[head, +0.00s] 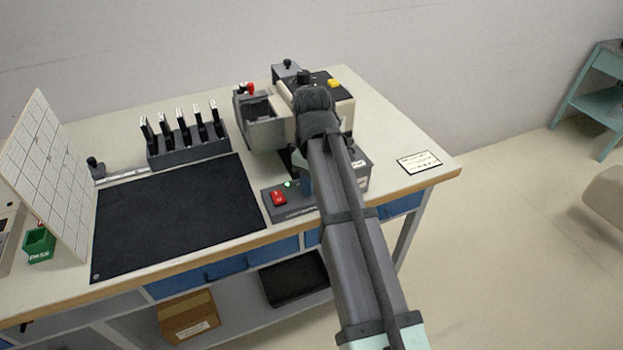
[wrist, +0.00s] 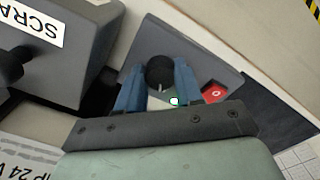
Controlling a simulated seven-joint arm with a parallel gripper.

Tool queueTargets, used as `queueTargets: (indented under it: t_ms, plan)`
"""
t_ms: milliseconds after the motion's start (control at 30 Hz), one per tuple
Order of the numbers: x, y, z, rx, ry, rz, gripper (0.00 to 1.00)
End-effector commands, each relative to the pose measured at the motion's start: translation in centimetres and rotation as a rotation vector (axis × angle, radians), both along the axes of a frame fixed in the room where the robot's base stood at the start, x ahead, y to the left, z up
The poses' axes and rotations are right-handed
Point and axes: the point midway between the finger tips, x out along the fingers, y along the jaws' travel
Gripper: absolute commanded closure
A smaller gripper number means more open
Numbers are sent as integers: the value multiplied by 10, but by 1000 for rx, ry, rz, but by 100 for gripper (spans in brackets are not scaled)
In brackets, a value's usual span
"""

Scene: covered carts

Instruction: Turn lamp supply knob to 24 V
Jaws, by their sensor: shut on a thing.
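The lamp supply is a grey box (head: 297,210) at the table's front edge, with a red switch (head: 278,197) and a lit green light (head: 287,184). In the wrist view the box (wrist: 207,55) has its round black knob (wrist: 159,70) between the blue fingers of my gripper (wrist: 160,78). The fingers are shut on the knob, one on each side. A short pale pointer mark shows on the knob; the scale markings cannot be read. In the head view my arm hides the knob, and only a bit of blue finger shows.
A grey box marked SCRAP (wrist: 45,40) stands close beside my gripper. A card with "24 V" (wrist: 15,165), partly cut off, lies near it. A black mat (head: 180,220) lies left of the supply. A white card (head: 419,162) lies on clear tabletop at right.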

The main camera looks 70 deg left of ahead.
Motion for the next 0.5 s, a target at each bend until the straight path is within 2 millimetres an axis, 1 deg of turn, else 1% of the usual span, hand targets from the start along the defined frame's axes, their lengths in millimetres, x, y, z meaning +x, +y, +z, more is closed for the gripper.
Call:
queueTargets:
  t_ms: [267, 500]
  plan:
    - [0, 0, 0, 0, 0, -112, 95]
    - [-1, -1, 0, 0, 0, -316, 95]
